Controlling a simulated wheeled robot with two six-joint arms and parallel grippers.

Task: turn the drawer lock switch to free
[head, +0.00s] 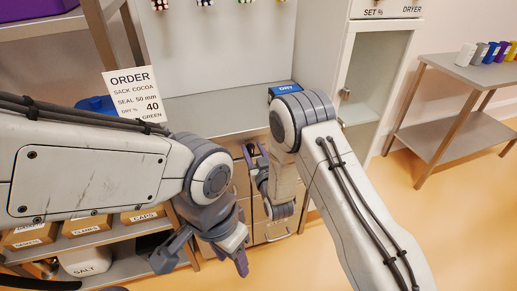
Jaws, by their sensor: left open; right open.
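A cabinet with drawers (240,180) stands under the grey worktop, partly hidden behind my two arms. A lower drawer front (275,229) shows a handle near the floor. I cannot make out the drawer lock switch; it may be hidden behind my arms. My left gripper (204,260) is open and empty, low in front of the cabinet and the shelf to its left. My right gripper (262,174) is open, close in front of the drawers in the picture. I cannot tell whether it touches them.
An order sign (134,95) stands on the worktop (215,103) at left. A salt bin (90,260) is on the lower left shelf. A side table (460,70) holds several coloured containers. The floor at right is clear.

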